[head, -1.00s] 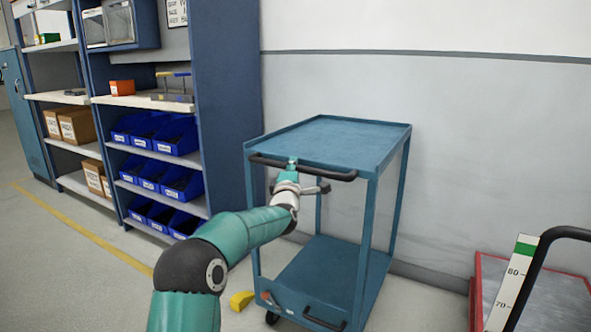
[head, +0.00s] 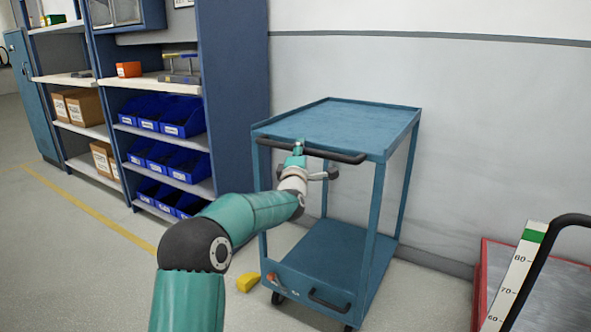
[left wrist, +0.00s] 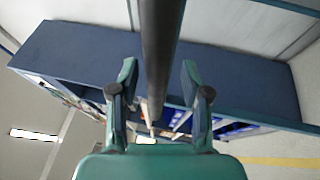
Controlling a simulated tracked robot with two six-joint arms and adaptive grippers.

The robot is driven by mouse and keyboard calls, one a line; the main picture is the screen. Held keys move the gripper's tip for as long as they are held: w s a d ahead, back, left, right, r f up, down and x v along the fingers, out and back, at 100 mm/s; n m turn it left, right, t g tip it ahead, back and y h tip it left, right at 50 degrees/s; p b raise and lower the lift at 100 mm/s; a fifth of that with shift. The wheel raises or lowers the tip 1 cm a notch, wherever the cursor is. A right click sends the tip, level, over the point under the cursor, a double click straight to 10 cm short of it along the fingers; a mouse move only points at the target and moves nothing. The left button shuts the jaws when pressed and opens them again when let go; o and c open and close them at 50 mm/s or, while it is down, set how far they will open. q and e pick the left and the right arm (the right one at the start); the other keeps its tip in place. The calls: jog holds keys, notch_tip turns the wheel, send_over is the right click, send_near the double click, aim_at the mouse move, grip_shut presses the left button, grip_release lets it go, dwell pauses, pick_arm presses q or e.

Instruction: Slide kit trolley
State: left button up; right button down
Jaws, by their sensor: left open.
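The kit trolley (head: 345,122) is a blue two-shelf cart standing by the grey wall. Its black push handle (head: 338,156) runs along the near edge of the top shelf. My left gripper (head: 300,155) is at the left part of this handle. In the left wrist view the handle bar (left wrist: 160,40) runs between the two spread fingers of my left gripper (left wrist: 158,85), with gaps on both sides. The fingers are open around it, not closed on it. The trolley's lower shelf (head: 330,250) looks empty. My right gripper is out of view.
A yellow wedge (head: 248,281) lies on the floor by the trolley's front left wheel. A blue shelf unit (head: 235,100) with bins and boxes stands left. A red-edged platform (head: 484,270) with a measuring scale (head: 518,275) stands right. A yellow floor line (head: 90,210) crosses at left.

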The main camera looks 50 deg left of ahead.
pick_arm(q)
jog(key=v, duration=1.1)
jog(key=shift+f, duration=0.1)
